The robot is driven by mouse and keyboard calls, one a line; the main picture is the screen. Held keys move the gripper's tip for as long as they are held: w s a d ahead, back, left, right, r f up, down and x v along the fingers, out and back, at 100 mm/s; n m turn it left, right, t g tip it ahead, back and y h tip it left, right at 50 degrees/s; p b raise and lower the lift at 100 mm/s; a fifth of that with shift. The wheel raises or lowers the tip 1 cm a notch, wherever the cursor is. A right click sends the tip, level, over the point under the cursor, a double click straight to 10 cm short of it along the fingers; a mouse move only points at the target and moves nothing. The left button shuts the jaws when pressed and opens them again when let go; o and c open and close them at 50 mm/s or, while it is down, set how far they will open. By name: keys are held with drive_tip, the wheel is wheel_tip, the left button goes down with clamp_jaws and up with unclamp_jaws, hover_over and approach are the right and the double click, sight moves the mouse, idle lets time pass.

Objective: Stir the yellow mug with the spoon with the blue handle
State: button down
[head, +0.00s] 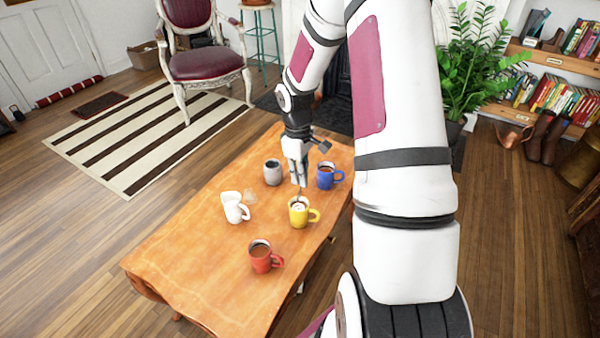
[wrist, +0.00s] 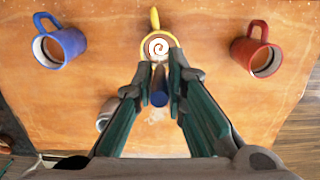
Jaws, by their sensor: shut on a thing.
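The yellow mug (head: 299,217) stands upright on the wooden table, with a pale swirl on its drink. It also shows at the top middle of the wrist view (wrist: 159,36). My gripper (head: 299,178) is above the mug, pointing down. In the wrist view its fingers (wrist: 160,75) are shut on the spoon with the blue handle (wrist: 159,97), whose handle end faces the camera. The spoon's lower part runs down toward the mug opening; its tip is hidden, and I cannot tell how deep it reaches.
A blue mug (head: 328,177) stands close behind the yellow mug. A red mug (head: 262,258) is in front, a white mug (head: 234,208) to the left, and a grey mug (head: 272,172) behind left. The front left of the table (head: 190,260) is clear.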

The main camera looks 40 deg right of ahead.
wheel_tip(320, 180, down, 10)
drive_tip(key=b, duration=0.5)
drive_tip(key=shift+r+b, duration=0.2)
drive_tip(key=shift+b, duration=0.2)
idle(0.6)
